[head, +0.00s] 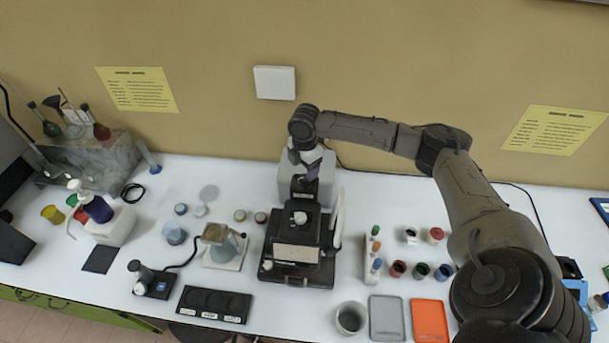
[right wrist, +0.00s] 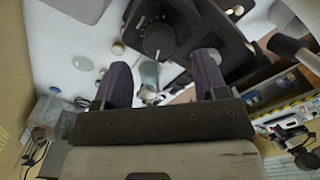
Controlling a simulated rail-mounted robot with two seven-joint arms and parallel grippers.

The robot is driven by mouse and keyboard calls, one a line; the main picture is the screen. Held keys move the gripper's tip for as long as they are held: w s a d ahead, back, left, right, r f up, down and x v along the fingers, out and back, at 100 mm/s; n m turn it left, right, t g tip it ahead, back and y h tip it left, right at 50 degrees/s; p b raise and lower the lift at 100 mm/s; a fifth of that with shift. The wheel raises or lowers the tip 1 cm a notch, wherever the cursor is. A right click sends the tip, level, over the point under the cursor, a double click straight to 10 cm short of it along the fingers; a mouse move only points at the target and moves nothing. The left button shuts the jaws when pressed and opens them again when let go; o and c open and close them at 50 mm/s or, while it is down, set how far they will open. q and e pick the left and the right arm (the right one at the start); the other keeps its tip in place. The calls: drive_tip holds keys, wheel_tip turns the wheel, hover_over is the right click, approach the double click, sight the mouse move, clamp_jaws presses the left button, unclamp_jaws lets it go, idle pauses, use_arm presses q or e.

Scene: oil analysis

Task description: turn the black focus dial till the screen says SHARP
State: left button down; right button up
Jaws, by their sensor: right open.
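A black microscope-like instrument (head: 301,243) stands mid-bench, with a pale round part on top. In the right wrist view, a dark round knob-like part (right wrist: 158,40) shows on its black body; I cannot tell whether this is the focus dial. My right gripper (head: 303,165) is above the back of the instrument, in front of a grey housing. In the right wrist view my right gripper (right wrist: 162,78) has its two purple-grey fingers wide apart with nothing between them. No screen text is readable. My left gripper is not in view.
Left of the instrument are a small black device (head: 152,283) with a cable, a black tray (head: 213,304) and a beaker stand (head: 224,246). To its right are small jars, a grey tray (head: 387,318) and an orange tray (head: 430,320). My right arm spans the right side.

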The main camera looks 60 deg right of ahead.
sight(305, 177)
wheel_tip(305, 177, down, 4)
drive_tip(key=shift+f, duration=0.45)
drive_tip(key=shift+c, duration=0.3)
